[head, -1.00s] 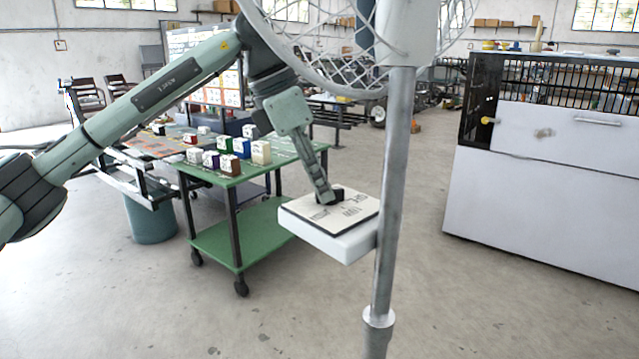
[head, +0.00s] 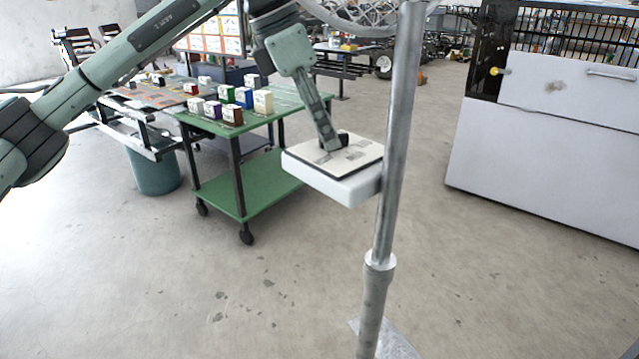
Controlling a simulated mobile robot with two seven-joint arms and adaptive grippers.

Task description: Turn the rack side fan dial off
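The fan's white control box (head: 342,184) sticks out to the left from its grey pole (head: 395,140). On the box's pale top panel sits a small dark dial (head: 342,137). My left gripper (head: 332,146) reaches down to the panel with its fingertips at the dial. It hides part of the dial, and I cannot tell whether the fingers are closed on it. The dial's setting is too small to read. The lower edge of the fan cage (head: 370,18) shows at the top. My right gripper is not in view.
A green wheeled cart (head: 245,185) with several small boxes (head: 232,114) on it stands behind and left of the control box. A large white cabinet (head: 550,150) stands at the right. A teal bin (head: 153,172) is at the left.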

